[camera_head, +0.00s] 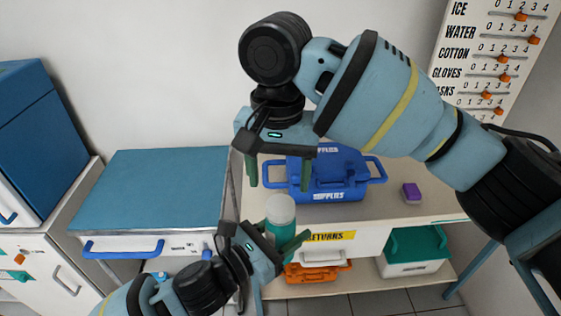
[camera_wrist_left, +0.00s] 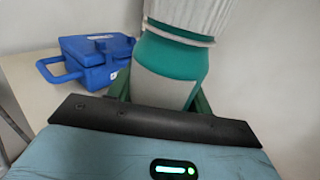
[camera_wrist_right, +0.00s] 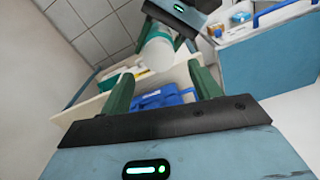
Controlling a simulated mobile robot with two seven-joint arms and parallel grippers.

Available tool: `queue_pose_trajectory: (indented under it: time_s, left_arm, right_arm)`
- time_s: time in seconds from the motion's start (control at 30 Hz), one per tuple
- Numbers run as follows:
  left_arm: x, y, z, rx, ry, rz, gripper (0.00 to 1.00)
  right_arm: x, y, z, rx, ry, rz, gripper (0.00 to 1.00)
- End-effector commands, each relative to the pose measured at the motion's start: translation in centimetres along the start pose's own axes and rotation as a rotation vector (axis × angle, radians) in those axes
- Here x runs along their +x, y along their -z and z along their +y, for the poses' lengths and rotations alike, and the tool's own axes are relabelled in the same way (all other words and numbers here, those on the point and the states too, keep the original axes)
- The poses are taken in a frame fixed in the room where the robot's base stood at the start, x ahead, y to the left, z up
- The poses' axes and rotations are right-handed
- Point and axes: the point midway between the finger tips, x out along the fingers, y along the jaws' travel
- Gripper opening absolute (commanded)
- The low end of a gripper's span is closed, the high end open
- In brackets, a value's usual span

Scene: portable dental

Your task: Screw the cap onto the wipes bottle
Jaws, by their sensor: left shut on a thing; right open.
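The wipes bottle (camera_head: 283,225) is teal with a white label and stands roughly upright in my left gripper (camera_head: 278,243). The left fingers are shut around its body, which also shows in the left wrist view (camera_wrist_left: 172,58). The white ribbed cap (camera_head: 280,207) sits on top of the bottle; it fills the top of the left wrist view (camera_wrist_left: 192,14). I cannot tell how tightly it is seated. My right gripper (camera_head: 281,182) is open and empty, fingers pointing down, above the cap. In the right wrist view the cap (camera_wrist_right: 157,54) lies beyond the fingertips, apart from them.
A blue supplies box (camera_head: 345,188) and a purple block (camera_head: 411,193) are on the bench behind the bottle. An orange bin (camera_head: 318,273) and a teal-lidded bin (camera_head: 415,255) are below. A blue-topped cart (camera_head: 155,185) stands left. A counting board (camera_head: 497,55) hangs at right.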

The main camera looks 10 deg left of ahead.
Motion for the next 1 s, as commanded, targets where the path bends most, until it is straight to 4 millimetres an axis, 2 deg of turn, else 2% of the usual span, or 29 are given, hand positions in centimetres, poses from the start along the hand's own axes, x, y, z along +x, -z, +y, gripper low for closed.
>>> queue_pose_trajectory:
  time_s: [1.0]
  left_arm:
    - [0.0, -0.1, 0.0, 0.000, 0.000, -0.001, 0.00]
  right_arm:
    - [-1.3, 0.1, 0.1, -1.650, 0.000, 0.001, 0.63]
